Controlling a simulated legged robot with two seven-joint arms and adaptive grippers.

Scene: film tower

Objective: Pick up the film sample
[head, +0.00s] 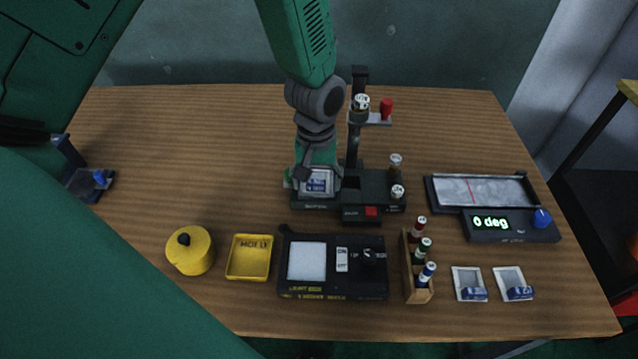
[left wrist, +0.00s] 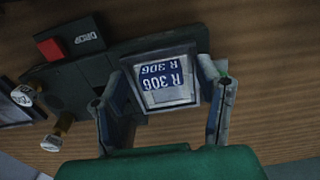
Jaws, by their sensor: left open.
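The film sample (left wrist: 163,90) is a small framed plate with a blue and white label reading R 306. It sits on the left part of the black film tower base, and it also shows in the head view (head: 318,182). My left gripper (left wrist: 163,98) is open, with one finger on each side of the sample. I cannot tell whether the fingers touch it. In the head view my left gripper (head: 312,178) is over the left end of the tower base (head: 318,207) and partly covers the sample. My right gripper is not in view.
A red button (head: 371,211) and small bottles (head: 395,165) stand on the tower base. In front are a yellow tray (head: 232,273), a light box (head: 335,290), a vial rack (head: 424,298) and two more framed samples (head: 464,274). A device reading 0 deg (head: 505,236) is right. The table's left middle is clear.

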